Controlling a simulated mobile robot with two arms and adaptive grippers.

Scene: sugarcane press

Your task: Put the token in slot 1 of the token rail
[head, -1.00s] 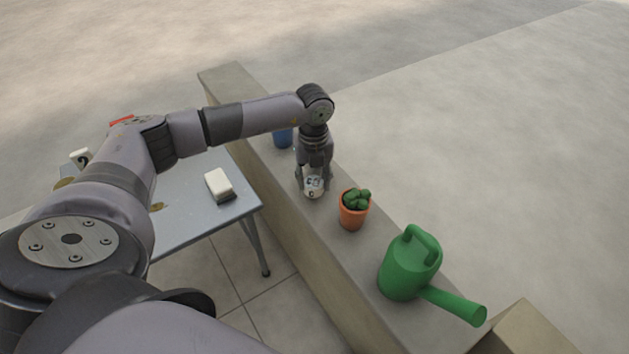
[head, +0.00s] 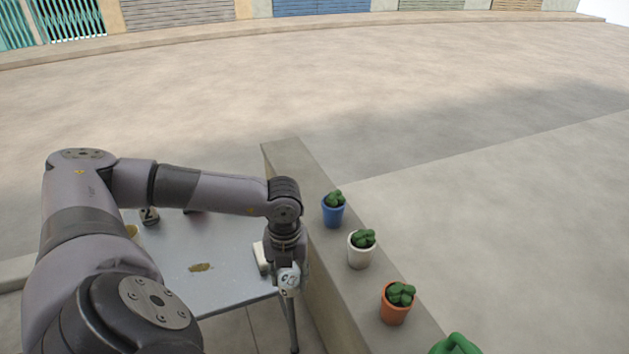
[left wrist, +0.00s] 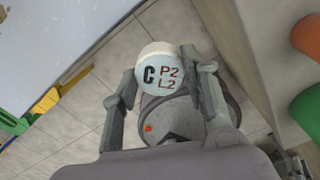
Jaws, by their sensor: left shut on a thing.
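My left gripper (head: 288,280) is shut on a white round token (head: 289,279), held up near the right end of the grey table (head: 225,290). In the left wrist view the token (left wrist: 160,70) sits between the two fingers (left wrist: 165,95), its face marked "C", "P2" and "L2". Floor tiles show beyond it there. I cannot make out the token rail or slot 1; my left arm covers part of the table.
A white block (head: 261,257) and a flat brass-coloured piece (head: 200,267) lie on the table.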

